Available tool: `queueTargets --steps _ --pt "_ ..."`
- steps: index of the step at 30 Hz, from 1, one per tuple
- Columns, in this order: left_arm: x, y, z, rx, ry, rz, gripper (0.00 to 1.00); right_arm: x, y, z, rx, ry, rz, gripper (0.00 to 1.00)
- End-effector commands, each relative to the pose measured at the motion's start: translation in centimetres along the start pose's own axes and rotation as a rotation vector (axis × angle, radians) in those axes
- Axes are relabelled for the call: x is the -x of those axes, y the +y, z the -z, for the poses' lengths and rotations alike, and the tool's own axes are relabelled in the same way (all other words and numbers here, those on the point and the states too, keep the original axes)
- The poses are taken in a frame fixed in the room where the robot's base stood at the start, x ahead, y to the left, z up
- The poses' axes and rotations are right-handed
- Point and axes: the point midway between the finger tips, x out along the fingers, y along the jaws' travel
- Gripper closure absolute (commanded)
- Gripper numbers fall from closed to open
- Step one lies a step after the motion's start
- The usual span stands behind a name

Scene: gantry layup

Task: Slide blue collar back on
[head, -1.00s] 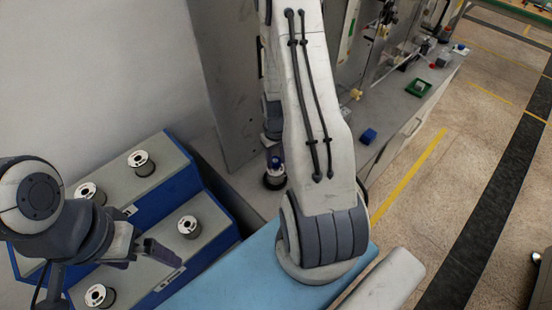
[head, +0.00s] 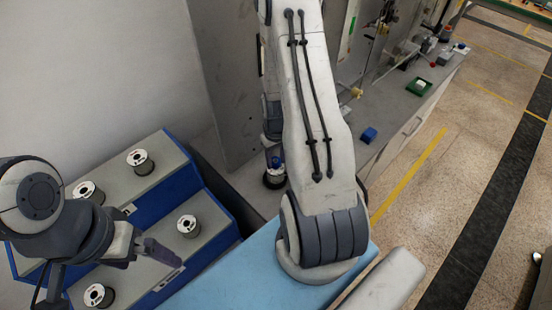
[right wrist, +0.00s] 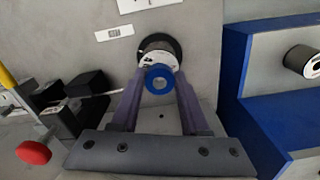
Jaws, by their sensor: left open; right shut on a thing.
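The blue collar (right wrist: 159,70), a ring with a pale centre, is between the purple fingertips of my right gripper (right wrist: 158,82) in the right wrist view. The gripper is shut on it. The collar overlaps the near end of a spool with a black rim (right wrist: 157,45); I cannot tell whether they touch. In the head view the right gripper (head: 273,148) is small and partly hidden by my arm, above a dark round base (head: 275,180). My left gripper (head: 162,253) is open and empty over the stepped rack at lower left.
A blue and grey stepped rack (head: 178,195) carries several spools, one being the spool at its upper step (head: 141,162). A blue block (head: 369,135) and a green tray (head: 419,87) lie on the grey bench. A red knob (right wrist: 33,152) stands left in the wrist view.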

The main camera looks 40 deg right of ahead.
Motion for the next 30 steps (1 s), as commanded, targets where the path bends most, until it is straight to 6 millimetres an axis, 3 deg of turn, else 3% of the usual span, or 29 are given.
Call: queueTargets --steps 23,24,25,26,30 --pt "-1.6 -0.1 -0.1 0.000 0.000 0.000 0.00 -2.1 0.0 0.0 0.000 0.000 0.000 1.00" --pt "-1.5 -0.1 -0.1 0.000 0.000 0.000 0.00 -1.9 0.0 0.0 0.000 0.000 0.000 0.40" --pt "-1.5 -0.1 -0.1 0.000 0.000 0.000 0.00 -1.9 0.0 0.0 0.000 0.000 0.000 0.28" --pt "-1.5 -0.1 -0.1 0.000 0.000 0.000 0.00 -1.9 0.0 0.0 0.000 0.000 0.000 0.20" --pt "-1.5 -0.1 -0.1 0.000 0.000 0.000 0.00 -1.9 0.0 0.0 0.000 0.000 0.000 0.20"
